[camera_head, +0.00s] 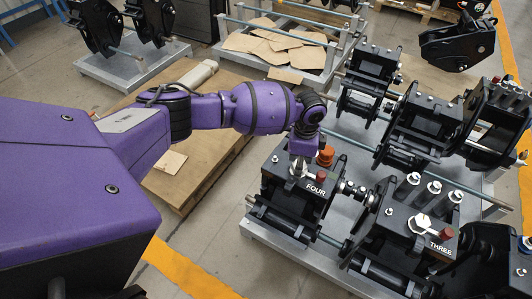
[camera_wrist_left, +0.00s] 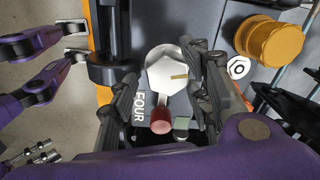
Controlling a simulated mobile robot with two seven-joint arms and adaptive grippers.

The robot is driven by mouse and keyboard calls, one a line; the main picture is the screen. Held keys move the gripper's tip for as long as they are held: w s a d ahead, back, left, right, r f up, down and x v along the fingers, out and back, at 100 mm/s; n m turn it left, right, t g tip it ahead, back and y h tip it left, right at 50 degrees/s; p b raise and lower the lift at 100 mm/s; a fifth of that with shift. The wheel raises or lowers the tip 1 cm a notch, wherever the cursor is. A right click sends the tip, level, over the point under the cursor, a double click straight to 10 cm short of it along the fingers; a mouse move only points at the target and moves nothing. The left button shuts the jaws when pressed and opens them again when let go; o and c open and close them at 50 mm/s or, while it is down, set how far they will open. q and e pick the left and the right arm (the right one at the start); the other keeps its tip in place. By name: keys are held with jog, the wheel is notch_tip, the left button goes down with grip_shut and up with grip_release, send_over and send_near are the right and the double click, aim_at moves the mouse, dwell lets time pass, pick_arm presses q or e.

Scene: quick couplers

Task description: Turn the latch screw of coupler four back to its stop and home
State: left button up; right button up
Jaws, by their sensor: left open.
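Coupler four (camera_head: 283,213) is a black block marked FOUR at the near left of the rack. Its latch screw (camera_wrist_left: 166,72) has a pale hexagonal head with a small yellow mark. A red knob (camera_wrist_left: 160,120) sits just below the head in the left wrist view, and it also shows in the head view (camera_head: 322,177). My left gripper (camera_head: 303,163) points down over the block. In the left wrist view its dark fingers (camera_wrist_left: 163,88) stand open, one either side of the screw head. Whether they touch it I cannot tell. My right gripper is not in view.
An orange cap (camera_head: 325,156) stands close behind the gripper. Coupler three (camera_head: 408,238) is to the right, with upright pins behind it. More black couplers (camera_head: 425,122) fill the back of the rack. A pallet (camera_head: 190,150) lies on the floor to the left.

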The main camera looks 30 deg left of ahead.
pick_arm(q)
jog(key=shift+w+r, duration=0.15)
jog(key=shift+r, duration=0.15)
notch_tip(320, 180, up, 12)
jog(key=shift+f, duration=0.2)
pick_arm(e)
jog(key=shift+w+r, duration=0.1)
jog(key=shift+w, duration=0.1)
